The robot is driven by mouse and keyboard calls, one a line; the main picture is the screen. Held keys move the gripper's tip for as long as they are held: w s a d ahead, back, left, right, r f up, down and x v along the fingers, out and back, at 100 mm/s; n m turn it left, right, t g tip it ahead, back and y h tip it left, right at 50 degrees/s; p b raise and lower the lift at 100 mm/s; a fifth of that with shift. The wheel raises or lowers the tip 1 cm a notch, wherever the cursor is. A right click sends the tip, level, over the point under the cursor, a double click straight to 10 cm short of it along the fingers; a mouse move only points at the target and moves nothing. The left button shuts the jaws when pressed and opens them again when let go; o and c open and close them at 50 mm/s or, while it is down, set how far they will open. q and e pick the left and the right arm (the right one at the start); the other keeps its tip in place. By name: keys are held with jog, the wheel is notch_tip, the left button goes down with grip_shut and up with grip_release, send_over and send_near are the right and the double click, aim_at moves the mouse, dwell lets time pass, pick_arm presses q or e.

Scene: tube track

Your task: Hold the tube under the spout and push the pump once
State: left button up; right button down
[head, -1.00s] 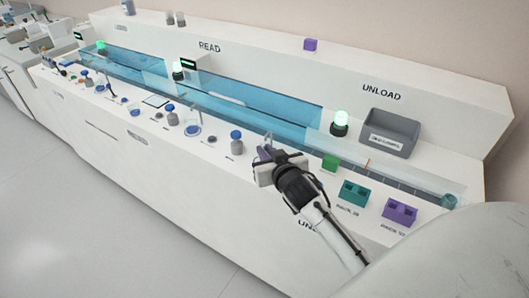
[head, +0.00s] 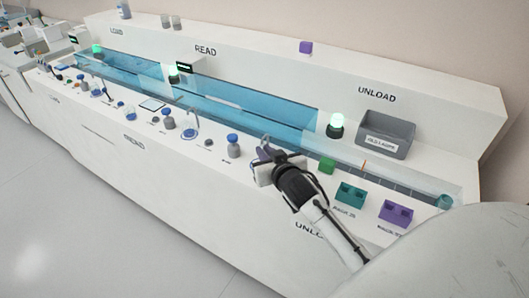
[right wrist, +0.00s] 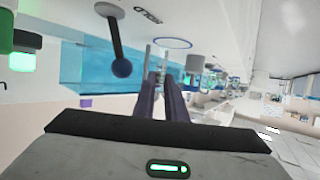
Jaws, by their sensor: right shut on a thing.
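My right gripper (head: 264,152) is over the front ledge of the long white bench, just right of a grey bottle with a blue cap (head: 233,145). Its dark purple fingers are close together in the right wrist view (right wrist: 160,82). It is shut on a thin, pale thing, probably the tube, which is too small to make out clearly. Other blue-capped bottles, one of them here (head: 168,118), stand further left. A blue ring on a stand (head: 190,133) is between two of them. I cannot tell which part is the pump or the spout. My left gripper is out of view.
A blue clear-walled channel (head: 250,108) runs along behind the ledge.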

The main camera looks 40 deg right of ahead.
jog(key=shift+p, duration=0.3)
jog(key=shift+s+a+r+p, duration=0.15)
jog(key=shift+s+a, duration=0.25)
jog(key=shift+a, duration=0.55)
jog(key=shift+s+a+f+p, duration=0.1)
jog(key=shift+s+a+p, duration=0.2)
jog(key=shift+a, duration=0.6)
jog(key=shift+s+a+r+p, duration=0.15)
jog(key=shift+s+a, duration=0.3)
jog(key=shift+a, duration=0.5)
